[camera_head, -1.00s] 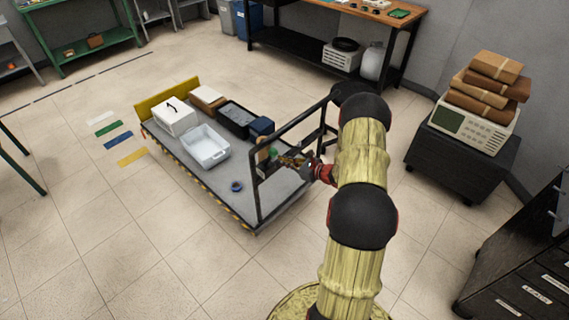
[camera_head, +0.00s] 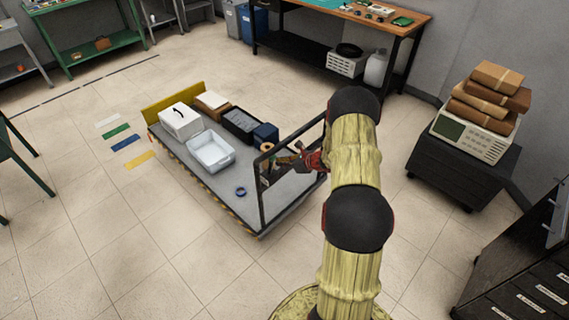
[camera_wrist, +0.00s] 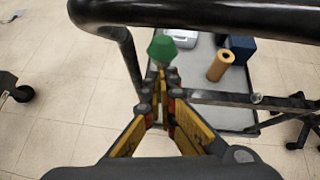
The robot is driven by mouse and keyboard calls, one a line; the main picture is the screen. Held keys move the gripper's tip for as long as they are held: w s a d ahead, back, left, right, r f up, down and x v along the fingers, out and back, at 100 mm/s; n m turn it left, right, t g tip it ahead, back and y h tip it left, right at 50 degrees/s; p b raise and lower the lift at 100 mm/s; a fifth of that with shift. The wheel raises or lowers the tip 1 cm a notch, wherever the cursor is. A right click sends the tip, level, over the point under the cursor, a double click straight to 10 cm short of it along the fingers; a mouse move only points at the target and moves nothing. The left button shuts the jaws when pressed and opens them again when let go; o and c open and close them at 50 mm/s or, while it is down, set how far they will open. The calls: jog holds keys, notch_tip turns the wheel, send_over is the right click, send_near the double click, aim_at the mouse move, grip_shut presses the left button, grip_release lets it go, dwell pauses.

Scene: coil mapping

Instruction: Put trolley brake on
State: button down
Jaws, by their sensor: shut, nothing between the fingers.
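The trolley (camera_head: 215,185) is a grey flatbed with a yellow end board and a black tube handle frame (camera_head: 262,190) at its near end. My gripper (camera_head: 280,163) is at that frame, partly hidden behind its bars and my arm. In the wrist view my gripper (camera_wrist: 162,82) is shut and empty, reaching below the black handle bar (camera_wrist: 200,15). A green faceted knob (camera_wrist: 162,48) appears just beyond the fingertips; whether they touch it I cannot tell. A lower black bar (camera_wrist: 225,98) runs to the right of the fingers. I cannot tell the brake's position.
On the trolley are a white box (camera_head: 181,122), a light tray (camera_head: 212,152), a dark crate (camera_head: 241,124), a blue box (camera_head: 266,134) and a tape roll (camera_head: 240,191). A low black stand (camera_head: 455,175) is at right.

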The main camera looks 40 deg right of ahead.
aim_at(275, 157)
jog(key=shift+w+a+r+g+p, duration=0.1)
jog(key=shift+w+r+g+p, duration=0.25)
jog(key=shift+w, duration=0.45)
jog(key=shift+w+r+g+p, duration=0.25)
jog(key=shift+w+r, duration=0.1)
jog(key=shift+w, duration=0.45)
